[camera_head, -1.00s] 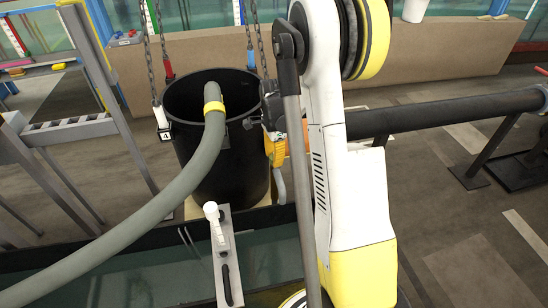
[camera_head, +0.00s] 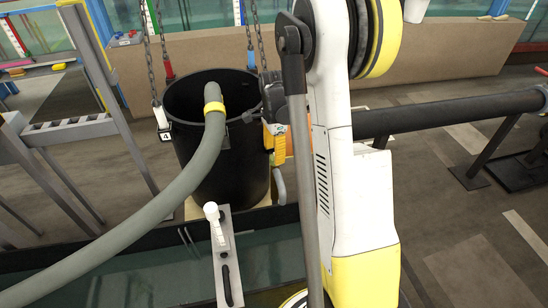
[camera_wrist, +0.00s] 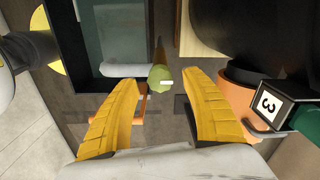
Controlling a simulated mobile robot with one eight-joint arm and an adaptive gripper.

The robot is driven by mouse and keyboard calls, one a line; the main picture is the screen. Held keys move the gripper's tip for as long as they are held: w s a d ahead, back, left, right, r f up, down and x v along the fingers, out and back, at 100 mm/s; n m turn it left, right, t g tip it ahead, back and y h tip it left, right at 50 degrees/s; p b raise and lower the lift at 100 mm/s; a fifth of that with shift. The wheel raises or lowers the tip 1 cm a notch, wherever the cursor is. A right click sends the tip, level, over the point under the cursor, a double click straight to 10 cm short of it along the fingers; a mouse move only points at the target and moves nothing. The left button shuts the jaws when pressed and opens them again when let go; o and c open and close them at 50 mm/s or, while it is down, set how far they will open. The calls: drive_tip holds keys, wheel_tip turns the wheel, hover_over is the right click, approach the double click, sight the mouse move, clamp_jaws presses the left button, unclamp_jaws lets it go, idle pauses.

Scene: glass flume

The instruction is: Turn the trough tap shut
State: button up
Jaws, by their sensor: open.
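In the wrist view, a pale yellow-green rounded knob with a small white mark (camera_wrist: 159,78), apparently the trough tap, lies beyond and between my fingertips. A pale grey pipe (camera_wrist: 122,71) lies to its left, beside the trough (camera_wrist: 113,35). My gripper (camera_wrist: 160,88) is open, its yellow fingers on either side of the knob in the picture; I cannot tell whether they touch it. In the head view my gripper (camera_head: 276,150) is at the black bucket's right side, partly hidden by my arm. A grey curved pipe (camera_head: 278,186) shows just below it.
The black bucket (camera_head: 221,175) hangs by chains, with a thick grey hose (camera_head: 165,203) in it. A white-handled lever (camera_head: 214,222) stands on a metal bracket at the trough. A black pipe (camera_head: 450,110) runs right. In the wrist view, a block marked 3 (camera_wrist: 268,103) sits close right.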

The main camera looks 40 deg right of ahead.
wheel_tip(320, 180, up, 10)
drive_tip(key=shift+f, duration=0.25)
idle(0.4)
